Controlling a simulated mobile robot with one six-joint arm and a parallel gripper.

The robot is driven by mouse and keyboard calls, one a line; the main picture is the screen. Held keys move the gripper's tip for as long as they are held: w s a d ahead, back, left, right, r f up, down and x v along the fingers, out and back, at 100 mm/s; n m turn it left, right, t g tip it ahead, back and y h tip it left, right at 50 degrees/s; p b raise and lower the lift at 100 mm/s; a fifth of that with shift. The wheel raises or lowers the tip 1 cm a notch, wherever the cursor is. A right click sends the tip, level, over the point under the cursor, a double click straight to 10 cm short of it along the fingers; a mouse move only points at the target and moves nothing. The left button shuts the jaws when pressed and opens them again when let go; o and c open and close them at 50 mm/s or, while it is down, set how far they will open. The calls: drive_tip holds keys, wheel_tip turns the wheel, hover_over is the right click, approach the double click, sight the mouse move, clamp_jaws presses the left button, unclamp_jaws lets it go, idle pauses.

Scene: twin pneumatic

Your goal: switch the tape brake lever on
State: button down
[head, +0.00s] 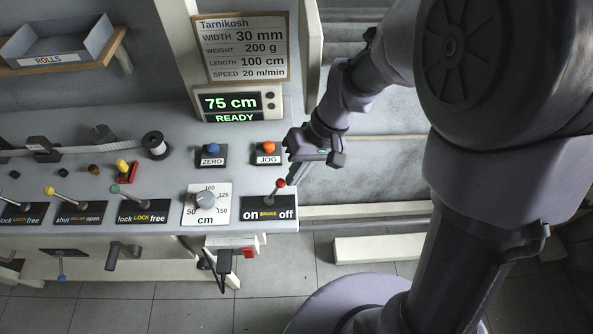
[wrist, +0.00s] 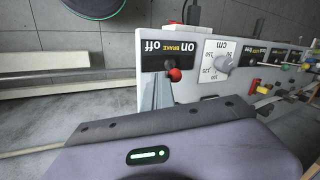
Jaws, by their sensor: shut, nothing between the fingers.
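The brake lever (head: 275,192) has a red knob and stands on a black plate marked "on BRAKE off" (head: 256,213) at the right end of the bench. The lever tilts right, toward the "off" side. My gripper (head: 291,180) is shut and empty, its tips just right of the red knob, on the "off" side. I cannot tell whether they touch it. In the wrist view the red knob (wrist: 175,74) shows just right of my finger tips (wrist: 157,78), with the plate (wrist: 170,55) behind it.
A dial marked in cm (head: 205,200) sits left of the brake plate. Blue ZERO (head: 213,149) and orange JOG (head: 268,147) buttons are behind. Other levers (head: 125,195) line the front edge to the left. A display (head: 235,104) reads "75 cm READY". Right of the bench end is open space.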

drive_tip(key=a+h+p, duration=0.1)
drive_tip(key=p, duration=0.1)
drive_tip(key=a+r+h+p, duration=0.1)
drive_tip(key=p, duration=0.2)
drive_tip(key=a+r+h+p, duration=0.1)
drive_tip(key=a+p, duration=0.1)
drive_tip(key=shift+w+a+r+h+p, duration=0.1)
drive_tip(key=shift+r+h+p, duration=0.15)
drive_tip(key=shift+h+p, duration=0.15)
drive_tip(key=shift+w+a+f+h+p, duration=0.1)
drive_tip(key=shift+a+f+h+p, duration=0.15)
drive_tip(key=shift+a+h+p, duration=1)
drive_tip(key=shift+a+f+h+p, duration=0.2)
drive_tip(key=shift+a+h+p, duration=0.55)
drive_tip(key=shift+a+h, duration=0.5)
drive_tip(key=shift+a+y, duration=0.25)
drive_tip(key=shift+y, duration=0.05)
drive_tip(key=shift+r, duration=0.1)
